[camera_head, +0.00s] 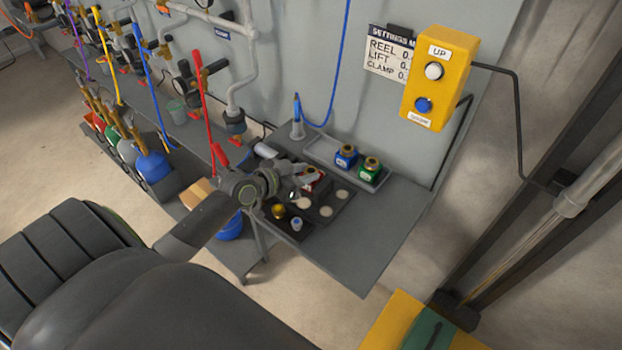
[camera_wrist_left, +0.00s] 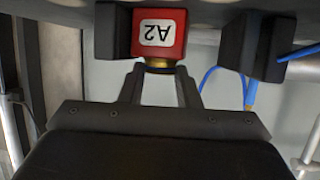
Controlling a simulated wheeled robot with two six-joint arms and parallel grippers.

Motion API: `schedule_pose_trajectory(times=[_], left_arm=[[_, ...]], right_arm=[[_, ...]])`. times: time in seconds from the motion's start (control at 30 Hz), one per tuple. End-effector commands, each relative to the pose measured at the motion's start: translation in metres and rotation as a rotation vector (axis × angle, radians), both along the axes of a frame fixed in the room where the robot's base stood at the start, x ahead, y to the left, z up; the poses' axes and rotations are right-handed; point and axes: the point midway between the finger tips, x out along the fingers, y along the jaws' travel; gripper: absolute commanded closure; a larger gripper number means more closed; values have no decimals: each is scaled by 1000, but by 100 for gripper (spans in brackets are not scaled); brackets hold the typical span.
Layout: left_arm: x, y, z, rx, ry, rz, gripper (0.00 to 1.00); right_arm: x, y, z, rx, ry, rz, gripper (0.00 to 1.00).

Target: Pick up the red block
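The red block (camera_wrist_left: 170,35) fills the upper middle of the left wrist view, with an upside-down label "A2" and a brass-coloured end toward me. In the head view it is a small red patch (camera_head: 313,182) on the dark tray (camera_head: 344,211), partly hidden by my left gripper (camera_head: 304,182). In the wrist view, the two fingertips of my left gripper (camera_wrist_left: 161,68) are apart, one on each side of the brass end. Whether they touch it is not clear. My right gripper is not in view.
Blue (camera_head: 346,156) and green (camera_head: 371,168) pieces with brass tops stand in a grey tray behind. A yellow control box (camera_head: 440,78) hangs on the wall at upper right. Pipes and valves line the left. The grey shelf's (camera_head: 375,235) front right is clear.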

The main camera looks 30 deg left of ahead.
Motion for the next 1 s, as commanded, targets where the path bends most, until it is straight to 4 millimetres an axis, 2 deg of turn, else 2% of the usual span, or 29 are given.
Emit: schedule_pose_trajectory(times=[0.03, 0.13, 0.37, 0.47, 0.8, 1.0], left_arm=[[0, 0, 0, 0, 0, 0, 87], [0, 0, 0, 0, 0, 0, 100], [0, 0, 2, 0, -2, 0, 100], [0, 0, 8, 3, -4, -2, 100], [0, 0, 71, 6, -6, -4, 100], [4, -3, 94, 3, -6, 3, 100]], right_arm=[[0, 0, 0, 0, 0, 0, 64], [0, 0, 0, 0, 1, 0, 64], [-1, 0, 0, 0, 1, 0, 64], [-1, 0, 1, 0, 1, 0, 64], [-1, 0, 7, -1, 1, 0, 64], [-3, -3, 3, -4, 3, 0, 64]])
